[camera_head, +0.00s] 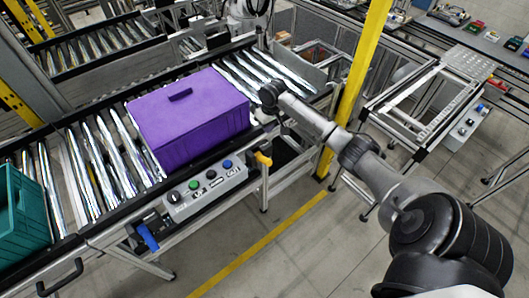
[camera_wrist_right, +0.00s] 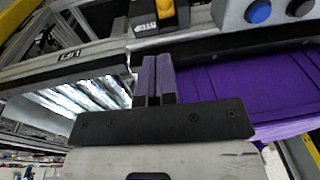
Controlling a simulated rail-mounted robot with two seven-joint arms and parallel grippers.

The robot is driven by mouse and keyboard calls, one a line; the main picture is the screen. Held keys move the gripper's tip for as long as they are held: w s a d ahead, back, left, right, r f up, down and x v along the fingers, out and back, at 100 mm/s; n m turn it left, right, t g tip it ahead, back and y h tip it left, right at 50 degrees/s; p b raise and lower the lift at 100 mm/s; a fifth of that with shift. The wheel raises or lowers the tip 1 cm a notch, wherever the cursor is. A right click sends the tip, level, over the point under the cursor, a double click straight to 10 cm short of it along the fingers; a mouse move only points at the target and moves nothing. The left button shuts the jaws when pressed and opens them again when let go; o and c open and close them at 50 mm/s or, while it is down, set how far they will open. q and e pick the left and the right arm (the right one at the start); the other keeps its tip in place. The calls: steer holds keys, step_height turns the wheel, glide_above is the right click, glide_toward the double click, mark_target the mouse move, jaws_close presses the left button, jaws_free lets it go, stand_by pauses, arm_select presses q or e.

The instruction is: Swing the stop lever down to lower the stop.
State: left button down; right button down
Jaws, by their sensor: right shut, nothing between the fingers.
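The yellow stop lever (camera_head: 263,159) sits on the front rail of the conveyor, right of the button panel. In the right wrist view a yellow handle (camera_wrist_right: 166,9) shows at the top edge beside a STOP label, cut off by the frame. My right gripper (camera_head: 268,92) is over the conveyor's front side, just right of the purple crate (camera_head: 188,115), apart from the lever. In the wrist view its two fingers (camera_wrist_right: 158,78) are together and empty. The stop itself cannot be made out. My left gripper is not in view.
The button panel (camera_head: 205,190) and a blue lever (camera_head: 147,237) are on the conveyor's front. A teal crate (camera_head: 22,215) stands at the left end. Bare rollers (camera_head: 245,82) lie right of the purple crate. A yellow post (camera_head: 358,85) stands close behind my right arm.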

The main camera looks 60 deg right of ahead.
steer(key=shift+f, duration=0.1)
steer(key=b, duration=0.1)
glide_toward(265, 160)
steer(key=w+d+f, duration=0.2)
steer(key=w, duration=0.1)
steer(key=shift+d+f, duration=0.35)
steer(key=shift+d, duration=0.05)
steer(key=f, duration=0.2)
steer(key=s, duration=0.1)
steer(key=shift+a+f, duration=0.4)
steer(key=shift+s+a+f, duration=0.2)
steer(key=shift+a+f, duration=0.05)
steer(key=shift+f, duration=0.35)
steer(key=shift+a, duration=0.1)
